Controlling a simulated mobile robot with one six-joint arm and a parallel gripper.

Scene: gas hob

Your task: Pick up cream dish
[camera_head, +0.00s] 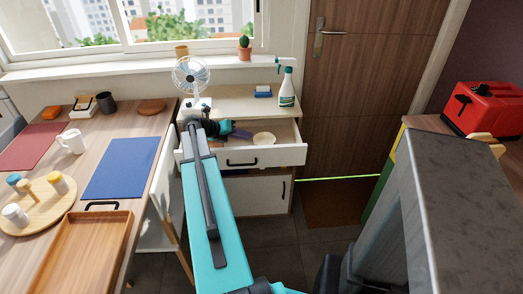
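The cream dish (264,138) is a small round pale shape inside the open top drawer (252,158) of the white cabinet by the window. My teal arm reaches from the bottom of the view towards this drawer. My gripper (222,128) is at the arm's far end, small and dark, to the left of the dish and apparently apart from it. Its fingers are too small and hidden to tell whether they are open or shut. A dark blue-purple object (240,133) lies between the gripper and the dish.
A fan (191,76), a spray bottle (287,88) and a blue sponge-like block (263,92) stand on the cabinet top. The wooden table (128,122) at left holds a blue mat (121,167), a white mug (72,141) and a wooden tray (85,255). Floor is free right of the cabinet.

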